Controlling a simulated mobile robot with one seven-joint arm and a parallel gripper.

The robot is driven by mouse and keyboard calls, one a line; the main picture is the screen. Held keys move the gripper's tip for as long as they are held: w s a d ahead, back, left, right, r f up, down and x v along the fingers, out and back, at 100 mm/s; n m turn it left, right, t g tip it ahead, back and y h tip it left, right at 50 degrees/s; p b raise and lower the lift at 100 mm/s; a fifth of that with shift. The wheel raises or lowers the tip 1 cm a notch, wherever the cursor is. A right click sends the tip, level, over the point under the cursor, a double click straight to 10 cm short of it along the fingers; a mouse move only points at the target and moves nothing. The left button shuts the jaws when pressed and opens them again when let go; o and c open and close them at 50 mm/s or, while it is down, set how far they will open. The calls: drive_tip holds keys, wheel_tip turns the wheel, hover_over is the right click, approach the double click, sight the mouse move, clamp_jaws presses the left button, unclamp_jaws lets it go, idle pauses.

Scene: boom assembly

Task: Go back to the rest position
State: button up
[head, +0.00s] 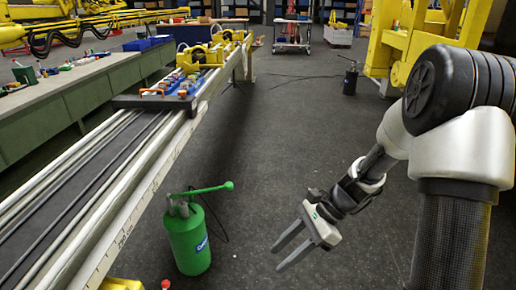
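My gripper (290,244) hangs at the lower middle of the head view, above the dark floor. Its two grey fingers point down and to the left and stand apart, with nothing between them. My arm comes in from the right edge, with its elbow high and its forearm sloping down to the left. The gripper is to the right of a green canister and apart from it.
The green canister (188,243) with a lever handle stands on the floor beside a long rail assembly (150,185). A workbench (60,105) with tools is at left. Yellow frames (412,45) stand at upper right. The middle floor (290,125) is clear.

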drive_tip(key=s+d+r+n+t+h+p, duration=0.2)
drive_tip(key=s+r+n+p, duration=0.1)
drive_tip(key=r, duration=0.8)
drive_tip(key=s+d+r+n+t+h+p, duration=0.3)
drive_tip(key=r+n, duration=0.4)
drive_tip(key=r, duration=0.4)
drive_tip(key=s+d+r+n+t+h+p, duration=0.2)
drive_tip(key=s+r+n+p, duration=0.3)
drive_tip(key=r, duration=0.7)
drive_tip(key=shift+s+d+t+h, duration=0.15)
drive_tip(key=shift+s+t+h, duration=0.15)
drive_tip(key=shift+s+h, duration=0.4)
drive_tip(key=shift+s+d+r+n, duration=0.1)
drive_tip(key=shift+s+r+n, duration=0.1)
drive_tip(key=shift+n, duration=0.2)
drive_tip(key=shift+c, duration=0.9)
